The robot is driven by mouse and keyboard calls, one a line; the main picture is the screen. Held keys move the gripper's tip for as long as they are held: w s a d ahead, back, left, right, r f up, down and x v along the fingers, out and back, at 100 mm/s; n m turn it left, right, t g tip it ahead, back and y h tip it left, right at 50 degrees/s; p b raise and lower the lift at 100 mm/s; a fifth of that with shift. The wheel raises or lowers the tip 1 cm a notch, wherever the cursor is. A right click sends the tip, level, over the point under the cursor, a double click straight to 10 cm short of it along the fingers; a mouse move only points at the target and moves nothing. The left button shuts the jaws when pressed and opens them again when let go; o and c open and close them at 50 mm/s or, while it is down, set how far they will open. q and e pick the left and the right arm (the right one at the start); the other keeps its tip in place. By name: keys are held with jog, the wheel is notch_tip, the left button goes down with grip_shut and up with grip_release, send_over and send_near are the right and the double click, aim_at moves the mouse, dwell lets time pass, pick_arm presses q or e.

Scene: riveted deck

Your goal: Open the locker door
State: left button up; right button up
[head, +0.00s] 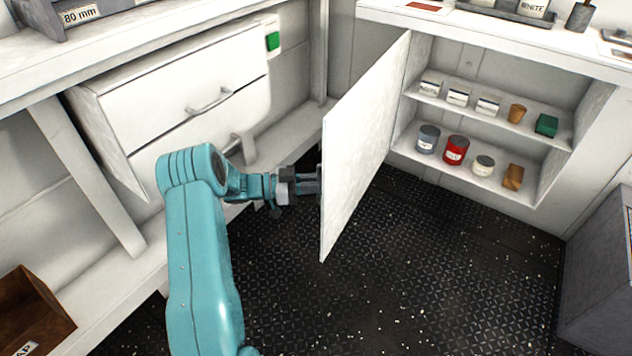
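The white locker door (365,135) stands swung wide open, its free edge toward me and its hinge side at the locker's left. The locker (483,180) is open to view, with two shelves of small goods. My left gripper (312,182) is at the door's outer face, near the free edge, with its fingertips at or touching the door. A handle there is hidden or too small to make out, so I cannot tell whether the fingers are closed on it. My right gripper is out of view.
Grey cabinet (603,275) stands at the right edge, a brown box (32,312) at lower left. The worktop (500,35) runs above the locker. The dark tread-plate floor (430,280) is clear before the locker.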

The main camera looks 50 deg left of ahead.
pick_arm(q)
jog(key=shift+o, duration=1)
jog(key=shift+w+a, duration=0.1)
jog(key=shift+w, duration=0.15)
jog(key=shift+s, duration=0.1)
jog(key=shift+s, duration=0.1)
jog(key=p+v, duration=0.1)
jog(key=v, duration=0.6)
jog(key=shift+s, duration=0.15)
jog(key=shift+a, duration=0.1)
